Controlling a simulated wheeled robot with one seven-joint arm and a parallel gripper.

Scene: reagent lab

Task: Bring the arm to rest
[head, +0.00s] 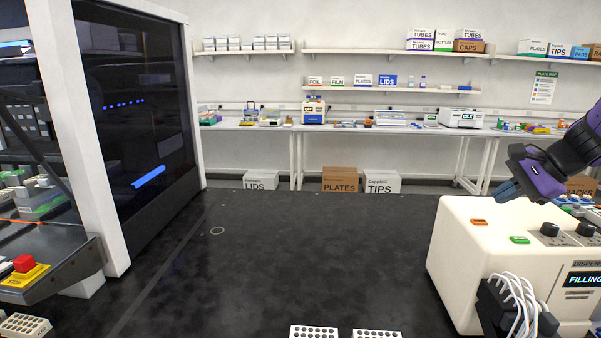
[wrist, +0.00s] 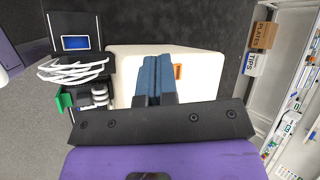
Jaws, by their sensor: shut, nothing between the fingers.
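My gripper (head: 508,191) is at the right of the head view, at the end of my purple and black arm. Its blue fingers are shut together with nothing between them. They are over or beside the left part of a white dispenser machine (head: 455,270); I cannot tell the exact gap. In the wrist view the shut gripper fingers (wrist: 153,80) point over the white top of the dispenser (wrist: 200,72), left of its orange button (wrist: 178,72).
The dispenser carries a "FILLING" screen (head: 584,279), a green button (head: 520,240) and white cables (head: 520,300). Two white racks (head: 314,332) show at the bottom edge. A dark cabinet (head: 145,110) stands at left.

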